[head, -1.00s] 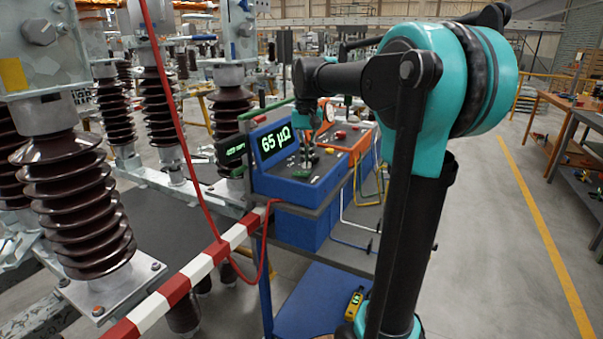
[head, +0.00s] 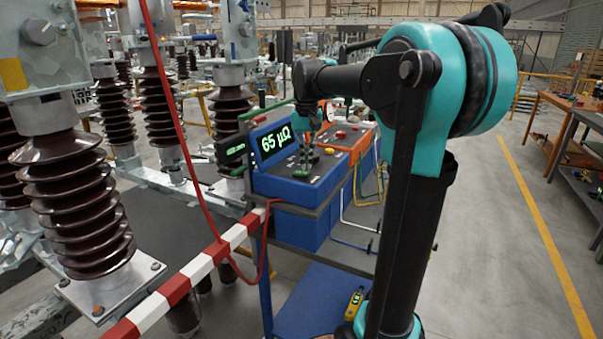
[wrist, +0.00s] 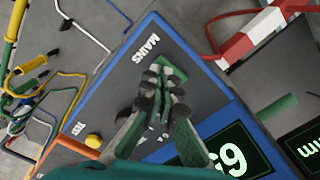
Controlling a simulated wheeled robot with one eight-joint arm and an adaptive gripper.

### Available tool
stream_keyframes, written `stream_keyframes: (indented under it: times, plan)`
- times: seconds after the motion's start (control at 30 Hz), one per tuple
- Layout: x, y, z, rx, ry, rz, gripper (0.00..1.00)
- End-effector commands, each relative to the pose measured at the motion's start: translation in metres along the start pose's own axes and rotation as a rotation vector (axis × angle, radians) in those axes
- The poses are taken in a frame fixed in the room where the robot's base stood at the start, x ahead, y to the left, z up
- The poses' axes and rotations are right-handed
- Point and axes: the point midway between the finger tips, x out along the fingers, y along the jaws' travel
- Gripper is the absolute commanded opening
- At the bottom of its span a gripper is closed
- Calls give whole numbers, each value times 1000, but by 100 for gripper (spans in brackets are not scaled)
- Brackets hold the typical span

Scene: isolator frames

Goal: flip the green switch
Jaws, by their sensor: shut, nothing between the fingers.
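The green switch (wrist: 172,74) is on the dark top panel of a blue instrument (head: 285,187), beside the MAINS lettering in the wrist view. My gripper (wrist: 161,78) is shut and empty, with its fingertips over or beside the switch and hiding part of it. I cannot tell whether they touch it, nor which way the switch is set. In the head view my gripper (head: 306,158) points down at the panel, and the switch is hard to make out there.
A yellow button (wrist: 93,140) is on the same panel, near the TEST lettering. An orange box (head: 352,146) stands behind the instrument. A red-and-white barrier bar (head: 205,262) and a red cable (head: 187,150) run in front and to the left. Brown insulators (head: 75,205) stand at left.

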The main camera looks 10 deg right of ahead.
Motion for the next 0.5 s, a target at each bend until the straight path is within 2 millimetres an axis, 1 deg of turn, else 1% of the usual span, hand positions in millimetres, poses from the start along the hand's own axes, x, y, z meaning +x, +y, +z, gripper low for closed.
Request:
stream_keyframes:
  times: [0.5]
  plan:
    - [7, 0, 0, 0, 0, 0, 0]
